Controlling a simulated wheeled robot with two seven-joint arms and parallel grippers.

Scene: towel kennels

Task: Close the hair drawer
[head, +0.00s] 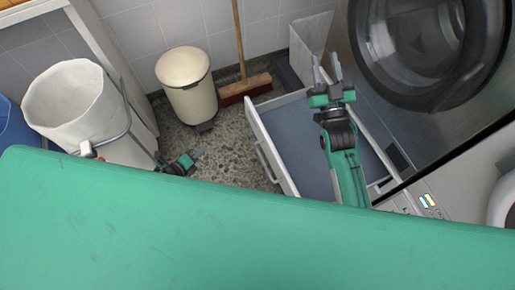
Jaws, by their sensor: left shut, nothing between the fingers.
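The drawer (262,135) is pulled open below the washing machine at the right. It has a white front with a handle on its outer left side and a bare grey-blue floor, with no contents visible. My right gripper (326,66) is over the drawer's far part, with its two fingers apart and nothing seen between them. My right forearm crosses above the drawer and hides part of it. My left gripper (200,153) is shut and empty, low over the floor to the left of the drawer front, apart from it.
A cream pedal bin (188,90) and a broom (245,88) stand by the tiled back wall. A white laundry basket (72,100) is at the left. The steel washing machine (350,60) is at the right. Speckled floor (235,140) is clear before the drawer front.

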